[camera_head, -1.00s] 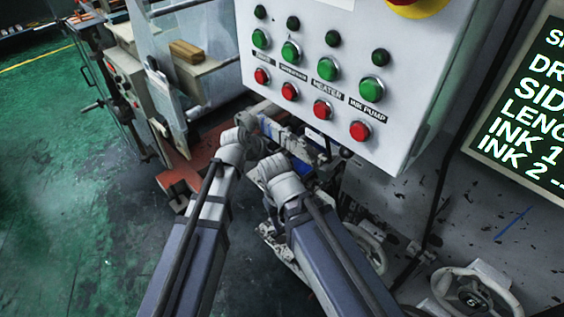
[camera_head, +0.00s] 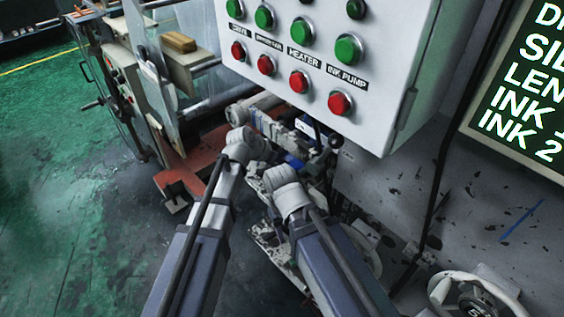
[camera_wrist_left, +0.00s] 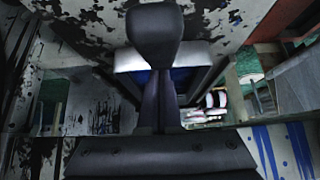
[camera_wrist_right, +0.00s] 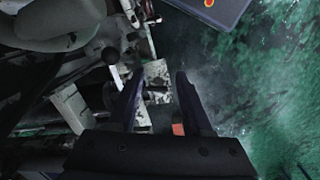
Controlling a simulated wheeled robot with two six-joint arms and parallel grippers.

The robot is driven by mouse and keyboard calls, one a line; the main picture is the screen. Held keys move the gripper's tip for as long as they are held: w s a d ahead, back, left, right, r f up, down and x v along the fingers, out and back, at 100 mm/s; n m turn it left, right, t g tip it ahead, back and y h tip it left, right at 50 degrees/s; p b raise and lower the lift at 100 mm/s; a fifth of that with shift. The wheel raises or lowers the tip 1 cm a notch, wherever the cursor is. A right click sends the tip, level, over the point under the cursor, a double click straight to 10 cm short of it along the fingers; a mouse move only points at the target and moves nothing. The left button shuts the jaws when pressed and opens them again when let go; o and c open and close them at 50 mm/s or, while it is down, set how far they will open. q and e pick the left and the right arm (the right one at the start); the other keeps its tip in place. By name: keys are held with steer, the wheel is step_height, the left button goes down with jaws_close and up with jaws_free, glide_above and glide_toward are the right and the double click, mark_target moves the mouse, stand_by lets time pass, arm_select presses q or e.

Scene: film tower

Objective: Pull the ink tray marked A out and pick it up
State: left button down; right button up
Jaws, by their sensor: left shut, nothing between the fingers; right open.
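My left gripper (camera_wrist_left: 160,100) is shut with nothing between its fingers. In the left wrist view its fingers point at a pale-edged, blue-filled thing (camera_wrist_left: 190,75) that may be an ink tray. A dark rounded knob in front hides its middle. In the head view a small blue patch (camera_head: 293,161) shows by the machine, between and beyond my wrists. No letter A is readable on either. My right gripper (camera_wrist_right: 157,92) is open and empty, over a paint-flecked pale bracket (camera_wrist_right: 157,75). In the head view both fingertips are hidden or too small to make out.
A white control box (camera_head: 385,75) with green and red buttons hangs above and right of my grippers. Handwheels (camera_head: 485,300) stand at lower right. A dark display (camera_head: 535,95) is at right. Machine frames (camera_head: 165,90) stand at left. Green floor (camera_head: 70,200) is clear.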

mark_target(259, 173)
arm_select(q)
steer(key=s+a, duration=0.1)
steer(key=a, duration=0.1)
steer(key=s+a, duration=0.4)
steer(key=shift+a, duration=0.15)
